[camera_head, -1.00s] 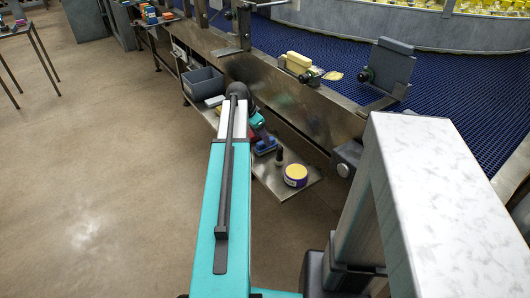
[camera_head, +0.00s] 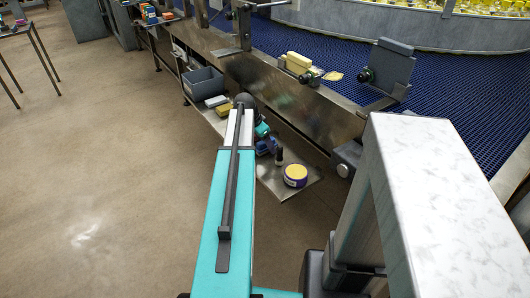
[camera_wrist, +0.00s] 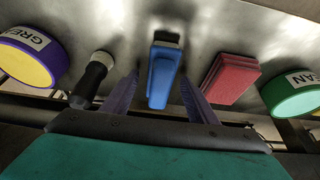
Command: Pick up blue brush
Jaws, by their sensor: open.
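The blue brush (camera_wrist: 162,75) is in the middle of the wrist view, on the metal shelf, with a dark grey part at its far end. My gripper (camera_wrist: 160,84) is open, with one purple finger on each side of the brush. I cannot tell whether either finger touches it. In the head view, a small blue patch that looks like the brush (camera_head: 266,147) shows beside my wrist on the low shelf. My arm hides much of that area.
In the wrist view, a black-and-white cylinder (camera_wrist: 91,80) and a yellow-purple tin (camera_wrist: 32,56) stand left of the brush. A red block (camera_wrist: 231,80) and a green tin (camera_wrist: 292,94) are at right. A grey bin (camera_head: 203,84) sits farther along the shelf (camera_head: 268,184).

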